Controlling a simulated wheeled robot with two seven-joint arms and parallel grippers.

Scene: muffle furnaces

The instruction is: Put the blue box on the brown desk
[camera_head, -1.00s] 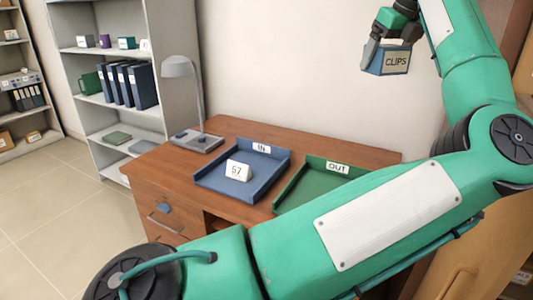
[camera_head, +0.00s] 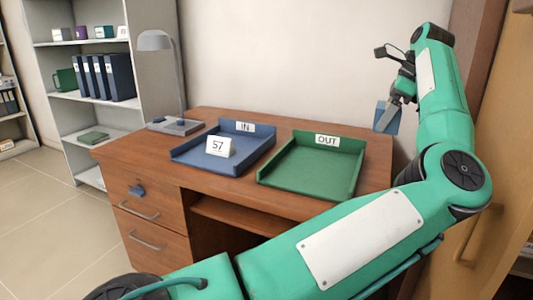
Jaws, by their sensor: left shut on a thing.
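The blue box (camera_head: 385,120) is at the right of the head view, above the right end of the brown desk (camera_head: 232,195) in the picture. My left gripper (camera_head: 391,108) is shut on it from above and hides part of it. The box hangs clear of the desk top; I cannot tell whether it is directly over the desk or beyond its edge. The box's lettered face does not show now. My right gripper is not in view.
On the desk are a blue IN tray (camera_head: 200,162) with a white "57" block (camera_head: 219,147), a green OUT tray (camera_head: 310,172) and a grey lamp (camera_head: 175,125). Bare desk top is narrow around the trays. A shelf (camera_head: 90,120) with binders stands at left.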

